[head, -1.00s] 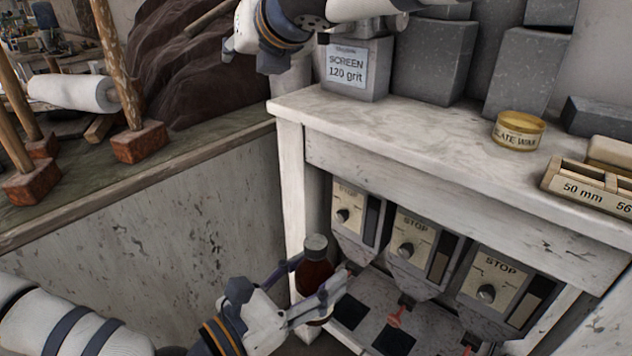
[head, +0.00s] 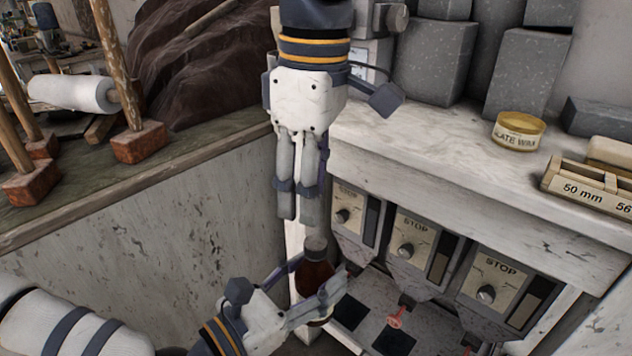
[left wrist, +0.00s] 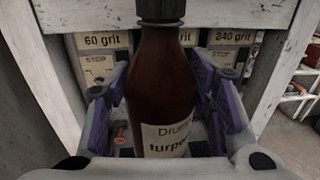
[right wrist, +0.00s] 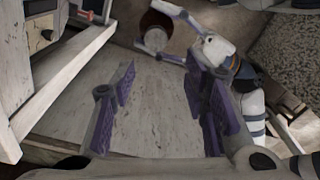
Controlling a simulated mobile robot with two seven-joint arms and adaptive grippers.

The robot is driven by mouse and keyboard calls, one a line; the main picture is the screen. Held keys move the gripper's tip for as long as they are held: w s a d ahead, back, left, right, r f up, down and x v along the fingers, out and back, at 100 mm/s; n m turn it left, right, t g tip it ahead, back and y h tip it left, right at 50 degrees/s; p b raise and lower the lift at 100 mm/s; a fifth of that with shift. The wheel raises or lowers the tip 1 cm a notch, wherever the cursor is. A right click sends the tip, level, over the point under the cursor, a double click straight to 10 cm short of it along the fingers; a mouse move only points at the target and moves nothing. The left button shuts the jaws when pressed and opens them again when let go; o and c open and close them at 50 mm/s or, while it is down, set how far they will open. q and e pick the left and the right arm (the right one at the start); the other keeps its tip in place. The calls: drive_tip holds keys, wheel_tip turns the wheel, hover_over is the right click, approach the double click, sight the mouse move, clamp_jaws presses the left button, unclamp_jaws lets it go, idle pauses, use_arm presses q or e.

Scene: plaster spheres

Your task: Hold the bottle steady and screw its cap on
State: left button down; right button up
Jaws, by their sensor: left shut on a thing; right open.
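The brown bottle (head: 314,280) stands upright in my left gripper (head: 322,276), which is shut around its body. In the left wrist view the bottle (left wrist: 158,85) has a pale label, partly readable as "turpe". A dark ridged cap (left wrist: 160,9) sits on its neck, cut off by the top edge; how tightly it sits cannot be told. The cap also shows in the head view (head: 316,244). My right gripper (head: 298,212) points down, open and empty, above the bottle and apart from the cap. In the right wrist view the cap top (right wrist: 156,39) lies beyond the fingertips.
A pale bench (head: 430,135) stands right of the bottle, with a wax tin (head: 518,131), grey stone blocks (head: 432,60) and a wooden box (head: 590,188) on it. Dispensers (head: 408,248) marked STOP hang below its top. Wooden-handled mallets (head: 138,143) stand at the left.

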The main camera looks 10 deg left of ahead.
sight(316, 241)
drive_tip(key=shift+w+d, duration=0.1)
drive_tip(key=shift+d, duration=0.4)
wheel_tip(316, 241, down, 8)
drive_tip(key=shift+a, duration=0.1)
drive_tip(key=shift+c, duration=0.5)
clamp_jaws()
drive_tip(key=shift+o, duration=1.2)
unclamp_jaws()
